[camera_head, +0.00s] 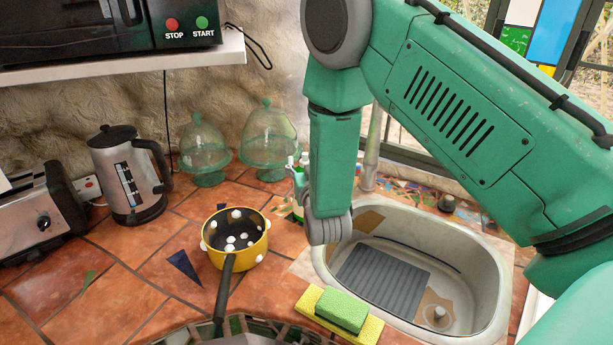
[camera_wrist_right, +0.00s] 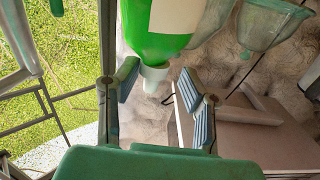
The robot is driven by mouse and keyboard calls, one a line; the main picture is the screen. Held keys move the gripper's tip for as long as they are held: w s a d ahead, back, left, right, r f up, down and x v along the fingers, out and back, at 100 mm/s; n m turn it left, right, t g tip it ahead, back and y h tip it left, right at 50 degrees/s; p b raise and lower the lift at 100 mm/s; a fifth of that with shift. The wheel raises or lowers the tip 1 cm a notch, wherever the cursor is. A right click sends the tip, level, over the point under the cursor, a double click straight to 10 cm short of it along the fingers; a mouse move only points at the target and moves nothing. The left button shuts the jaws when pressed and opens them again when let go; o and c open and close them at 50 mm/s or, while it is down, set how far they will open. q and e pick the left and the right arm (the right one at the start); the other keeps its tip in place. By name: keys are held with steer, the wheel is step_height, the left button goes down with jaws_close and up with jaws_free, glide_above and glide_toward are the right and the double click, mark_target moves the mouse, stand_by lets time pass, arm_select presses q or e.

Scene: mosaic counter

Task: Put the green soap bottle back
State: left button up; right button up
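The green soap bottle (camera_wrist_right: 160,28) has a pale label and a white cap (camera_wrist_right: 154,78). It appears upside down at the top of the right wrist view, with its cap between the fingers. My right gripper (camera_wrist_right: 158,82) is open, with a finger on each side of the cap and visible gaps. In the head view, the bottle (camera_head: 298,213) is mostly hidden behind my right forearm, beside the sink's left rim. My right gripper is also largely hidden there. My left gripper is not in view.
A yellow pot (camera_head: 250,257) with white dots stands left of the sink (camera_head: 487,292). Sponges (camera_head: 342,310) lie at the sink's front edge. Two glass domes (camera_head: 268,137), a kettle (camera_head: 128,177) and a toaster (camera_head: 38,215) stand along the wall. Tiles left of the pot are mostly clear.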

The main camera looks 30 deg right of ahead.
steer(key=b+v, duration=0.2)
steer(key=v, duration=0.8)
steer(key=shift+s, duration=0.3)
